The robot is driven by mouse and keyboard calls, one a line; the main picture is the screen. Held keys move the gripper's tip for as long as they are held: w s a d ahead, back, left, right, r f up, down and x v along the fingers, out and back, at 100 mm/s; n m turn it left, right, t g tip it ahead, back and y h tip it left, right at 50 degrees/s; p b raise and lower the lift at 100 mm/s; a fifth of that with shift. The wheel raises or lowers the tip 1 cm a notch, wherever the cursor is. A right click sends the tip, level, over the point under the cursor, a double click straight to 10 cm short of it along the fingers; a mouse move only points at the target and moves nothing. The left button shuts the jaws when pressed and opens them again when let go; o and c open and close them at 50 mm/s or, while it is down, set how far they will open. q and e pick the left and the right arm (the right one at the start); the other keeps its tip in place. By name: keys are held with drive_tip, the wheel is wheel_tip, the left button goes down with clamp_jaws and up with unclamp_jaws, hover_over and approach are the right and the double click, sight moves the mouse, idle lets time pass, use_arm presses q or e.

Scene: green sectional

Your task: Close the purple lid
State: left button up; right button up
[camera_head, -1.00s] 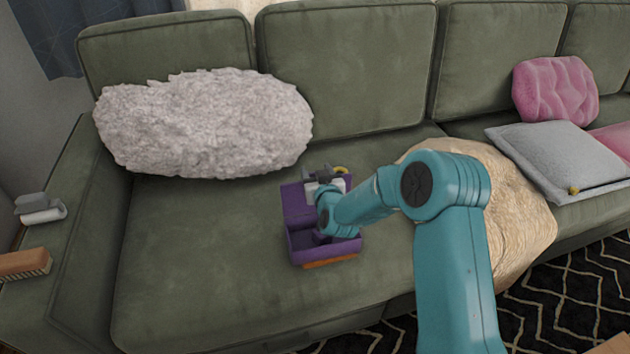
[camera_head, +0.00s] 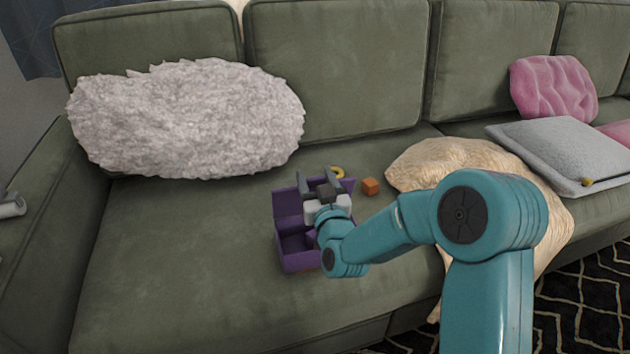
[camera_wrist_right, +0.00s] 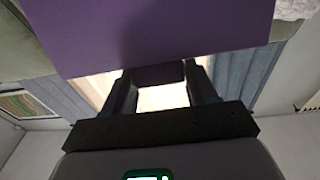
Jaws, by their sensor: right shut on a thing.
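The purple box (camera_head: 300,262) stands open on the green seat cushion, and its inside shows. Its purple lid (camera_head: 287,203) is raised at the back of the box. My right gripper (camera_head: 319,182) is at the lid, with its fingers pointing up and away from me. In the right wrist view the purple lid (camera_wrist_right: 160,30) fills the top, and my right gripper (camera_wrist_right: 160,84) has its fingers on either side of a dark purple part, shut on it. My right wrist hides the right part of the box. My left gripper is not in view.
An orange cube (camera_head: 370,186) and a yellow ring (camera_head: 337,172) lie behind and right of the box. The seat left of the box is clear.

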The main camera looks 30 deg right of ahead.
drive_tip(key=shift+s+f, duration=0.1)
drive_tip(key=shift+f, duration=0.3)
